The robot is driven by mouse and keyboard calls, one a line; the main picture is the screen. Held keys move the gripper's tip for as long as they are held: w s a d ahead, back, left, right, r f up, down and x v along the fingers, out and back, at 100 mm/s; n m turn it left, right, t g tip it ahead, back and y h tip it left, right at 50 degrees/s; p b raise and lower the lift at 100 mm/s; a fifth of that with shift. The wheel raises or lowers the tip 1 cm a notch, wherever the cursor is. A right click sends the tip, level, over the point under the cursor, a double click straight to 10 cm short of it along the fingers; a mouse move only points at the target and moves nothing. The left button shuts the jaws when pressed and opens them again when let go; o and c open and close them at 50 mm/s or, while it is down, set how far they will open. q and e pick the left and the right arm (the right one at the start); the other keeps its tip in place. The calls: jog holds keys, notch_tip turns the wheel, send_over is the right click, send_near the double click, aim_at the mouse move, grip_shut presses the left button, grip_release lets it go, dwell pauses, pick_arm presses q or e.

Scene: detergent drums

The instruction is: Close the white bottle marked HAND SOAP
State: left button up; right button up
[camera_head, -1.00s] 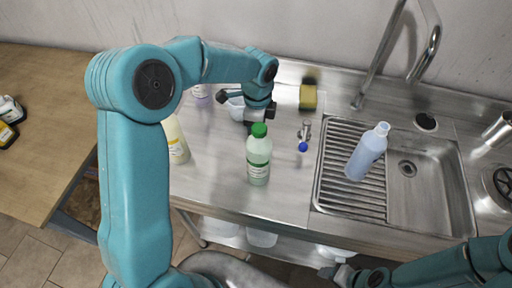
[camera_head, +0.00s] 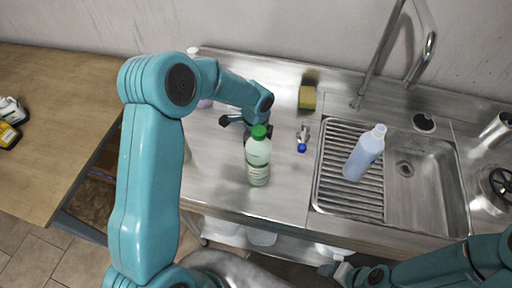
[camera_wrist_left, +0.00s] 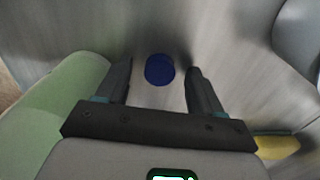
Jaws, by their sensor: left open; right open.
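No HAND SOAP lettering is readable in either view. A pale bottle (camera_head: 193,50) with a white top stands at the back, largely behind my left arm. A pale blue bottle (camera_head: 364,154) with a whitish top leans over the sink's ribbed drainboard. In the left wrist view a round blue cap (camera_wrist_left: 159,69) shows between the fingertips of my open left gripper (camera_wrist_left: 157,72), lying on the steel counter. In the head view the left fingers are mostly hidden behind a green-capped bottle (camera_head: 258,163). My right gripper (camera_head: 336,270) is open and empty, low in front of the counter.
The green bottle (camera_wrist_left: 55,115) stands close by the left finger in the wrist view. A sponge (camera_head: 307,97) lies at the back. A small metal piece (camera_head: 303,134) and a blue round thing (camera_head: 302,148) are near the sink (camera_head: 435,190). The counter's front left is clear.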

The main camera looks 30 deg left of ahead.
pick_arm(q)
jog(key=shift+d+f, duration=0.1)
jog(key=c, duration=1.1)
notch_tip(320, 180, up, 20)
jog(key=shift+r+b, duration=0.1)
jog(key=shift+b, duration=0.65)
pick_arm(e)
jog(key=shift+f, duration=0.7)
jog(key=o, duration=0.8)
jog(key=shift+c, duration=0.2)
